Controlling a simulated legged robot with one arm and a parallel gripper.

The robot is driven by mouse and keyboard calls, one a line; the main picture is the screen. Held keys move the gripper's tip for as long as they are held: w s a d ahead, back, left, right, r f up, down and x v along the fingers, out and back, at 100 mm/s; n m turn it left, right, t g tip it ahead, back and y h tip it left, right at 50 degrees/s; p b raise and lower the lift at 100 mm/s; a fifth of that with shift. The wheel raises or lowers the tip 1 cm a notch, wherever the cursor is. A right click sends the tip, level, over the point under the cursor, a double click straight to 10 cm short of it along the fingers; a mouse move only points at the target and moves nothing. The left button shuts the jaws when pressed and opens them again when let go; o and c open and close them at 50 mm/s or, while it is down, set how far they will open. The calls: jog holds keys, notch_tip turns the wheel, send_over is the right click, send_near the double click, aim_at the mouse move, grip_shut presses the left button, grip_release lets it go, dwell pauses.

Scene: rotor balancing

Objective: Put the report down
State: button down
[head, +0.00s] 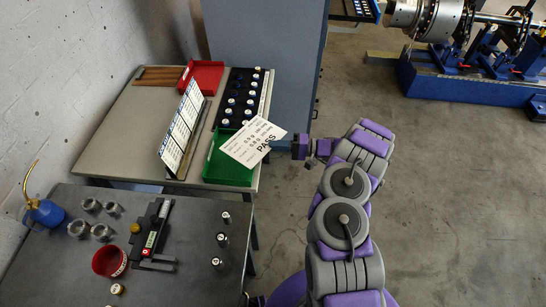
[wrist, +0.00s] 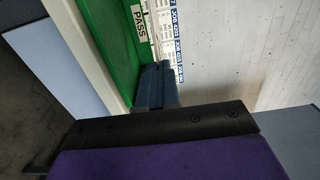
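The report (head: 250,143) is a white card with printed lines and the word PASS. In the head view it is over the right part of the green tray (head: 232,176), tilted, with its right end at my gripper (head: 294,147). In the wrist view the report (wrist: 141,22) is a narrow strip running up from the fingertips of my gripper (wrist: 158,82), beside the green tray wall (wrist: 108,45). The fingers look closed on its near end. I cannot tell whether the card touches the tray.
A rack of job cards (head: 183,125) stands left of the green tray. A red tray (head: 202,75) and a black board with several pegs (head: 238,97) are farther back. A dark bench (head: 70,275) with tools is in front. The floor (head: 460,200) at right is clear.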

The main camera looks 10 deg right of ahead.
jog(key=f, duration=0.1)
jog(key=s+a+f+b, duration=0.1)
jog(key=f, duration=0.1)
jog(key=shift+s+a+f, duration=0.35)
jog(key=shift+a, duration=0.05)
jog(key=shift+f+b, duration=0.4)
jog(key=shift+b, duration=0.2)
jog(key=shift+f, duration=0.2)
jog(key=c, duration=1.4)
grip_release()
jog(key=shift+r, duration=0.2)
